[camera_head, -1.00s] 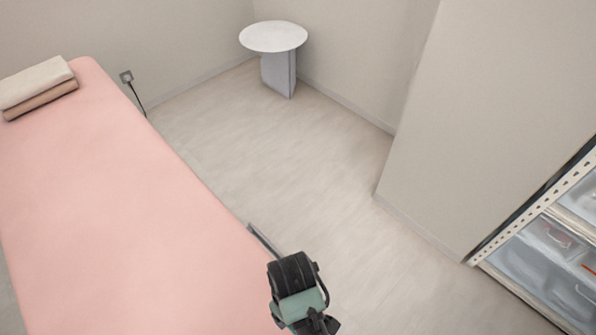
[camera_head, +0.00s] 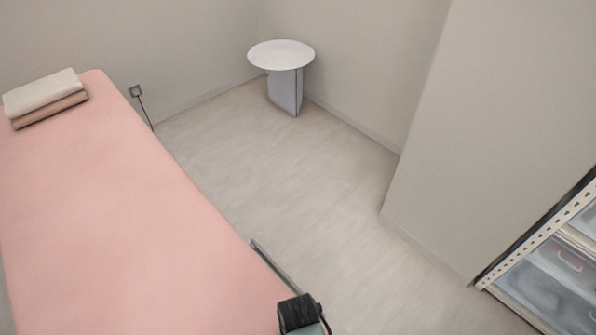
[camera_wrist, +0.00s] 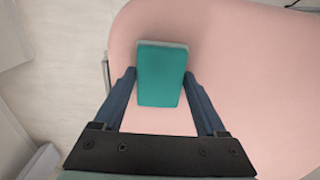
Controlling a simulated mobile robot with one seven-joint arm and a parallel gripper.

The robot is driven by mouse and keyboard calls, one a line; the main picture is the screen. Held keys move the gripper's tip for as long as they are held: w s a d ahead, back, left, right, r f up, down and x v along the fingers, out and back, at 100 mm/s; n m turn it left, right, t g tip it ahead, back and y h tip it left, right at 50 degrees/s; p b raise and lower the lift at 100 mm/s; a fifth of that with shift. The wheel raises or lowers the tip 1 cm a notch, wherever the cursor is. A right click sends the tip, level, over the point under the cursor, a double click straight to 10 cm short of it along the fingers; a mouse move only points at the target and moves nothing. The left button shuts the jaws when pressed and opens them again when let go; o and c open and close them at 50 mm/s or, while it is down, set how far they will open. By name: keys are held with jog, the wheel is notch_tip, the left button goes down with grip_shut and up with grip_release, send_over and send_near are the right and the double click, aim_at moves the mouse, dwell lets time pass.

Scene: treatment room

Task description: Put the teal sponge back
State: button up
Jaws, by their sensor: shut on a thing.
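The teal sponge (camera_wrist: 161,80) is a rectangular block with a paler grey edge along its far side. In the wrist view it sits between the fingertips of my gripper (camera_wrist: 160,76), which is shut on it. The pink bed (camera_wrist: 260,75) shows beneath the sponge; I cannot tell the height of the sponge above it. In the head view my arm shows only at the bottom edge, beside the bed (camera_head: 110,210), and the sponge and fingers are out of sight there.
A round white side table (camera_head: 281,54) stands empty in the far corner. Folded towels (camera_head: 45,97) lie at the bed's far left end. A metal shelf unit (camera_head: 520,255) with clear bins (camera_head: 550,290) stands at right. The floor (camera_head: 290,180) between is clear.

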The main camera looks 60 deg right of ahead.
jog(key=shift+f, duration=0.15)
jog(key=o, duration=1.2)
jog(key=shift+o, duration=0.2)
notch_tip(320, 180, up, 12)
jog(key=p, duration=0.2)
jog(key=shift+r, duration=0.2)
jog(key=shift+w, duration=0.1)
